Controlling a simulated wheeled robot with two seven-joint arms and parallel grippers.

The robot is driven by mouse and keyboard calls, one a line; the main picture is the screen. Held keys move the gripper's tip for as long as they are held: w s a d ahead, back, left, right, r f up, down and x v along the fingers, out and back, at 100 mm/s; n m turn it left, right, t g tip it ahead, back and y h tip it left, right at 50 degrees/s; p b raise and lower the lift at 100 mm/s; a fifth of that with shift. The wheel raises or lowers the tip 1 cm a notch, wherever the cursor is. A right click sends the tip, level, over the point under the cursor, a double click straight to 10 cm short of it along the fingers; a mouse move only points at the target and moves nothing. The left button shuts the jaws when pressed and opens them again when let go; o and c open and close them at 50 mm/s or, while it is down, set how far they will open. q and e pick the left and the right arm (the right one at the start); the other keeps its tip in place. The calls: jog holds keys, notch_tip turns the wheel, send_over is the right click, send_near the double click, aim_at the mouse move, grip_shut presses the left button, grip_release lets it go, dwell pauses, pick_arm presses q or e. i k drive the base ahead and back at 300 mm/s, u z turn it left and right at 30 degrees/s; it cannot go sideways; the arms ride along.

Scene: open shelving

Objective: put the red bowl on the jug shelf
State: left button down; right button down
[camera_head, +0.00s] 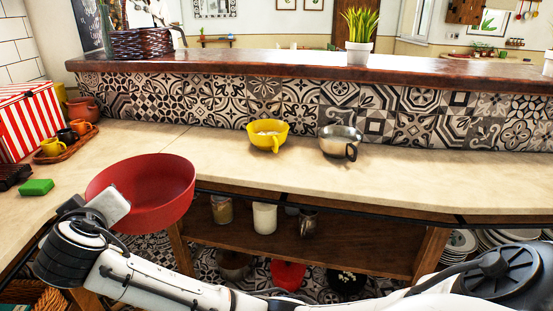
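The red bowl (149,203) is held in the air at the left, in front of the counter, tilted with its open side partly facing me. My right gripper (108,207) is shut on its left rim. That arm reaches in from the right along the bottom of the picture. My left gripper is not in view. The wooden shelf (345,257) under the counter carries a jar (221,209), a white container (264,218) and a metal jug (308,224). Part of the shelf's left end is hidden behind the bowl.
A yellow bowl (267,134) and a metal pot (340,141) stand on the counter (420,180). The counter edge overhangs the shelf. Wooden legs (431,254) flank it. The shelf's right part is bare. Plates (459,244) stand at the right; a green sponge (36,187) lies left.

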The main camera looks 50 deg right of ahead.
aim_at(365, 240)
jog(key=z, duration=1.95)
